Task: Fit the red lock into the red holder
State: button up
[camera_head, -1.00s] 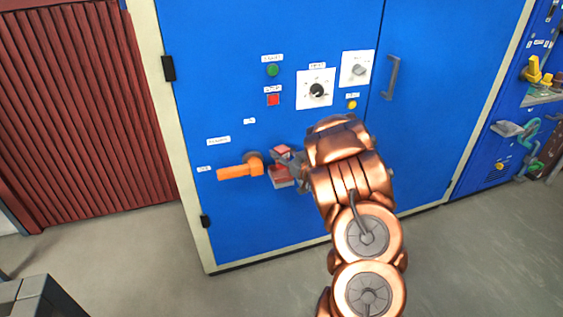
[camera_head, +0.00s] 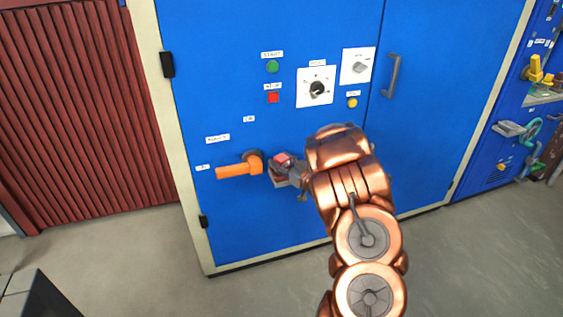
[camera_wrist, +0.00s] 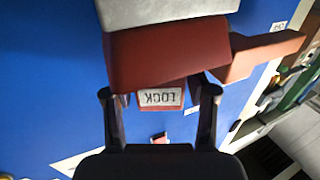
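A red block with a grey part (camera_head: 281,181) sits low on the blue cabinet, right beside an orange handle (camera_head: 238,168). In the wrist view the red block (camera_wrist: 165,58) fills the top centre, with the grey part (camera_wrist: 170,12) above it. A smaller red piece with an upside-down LOCK label (camera_wrist: 160,97) shows below the block, between my fingers. I cannot tell which red part is the lock and which the holder. My gripper (camera_wrist: 160,93) has its fingers apart on both sides of the label; contact is unclear. My gripper also shows in the head view (camera_head: 296,174).
Above are a green button (camera_head: 272,67), a red button (camera_head: 273,98), a dial (camera_head: 316,89), a switch (camera_head: 360,67) and a yellow button (camera_head: 352,104). A door handle (camera_head: 391,77) stands right of them. Grey floor (camera_head: 130,250) lies open at left.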

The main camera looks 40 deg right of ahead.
jog(key=shift+o, duration=0.5)
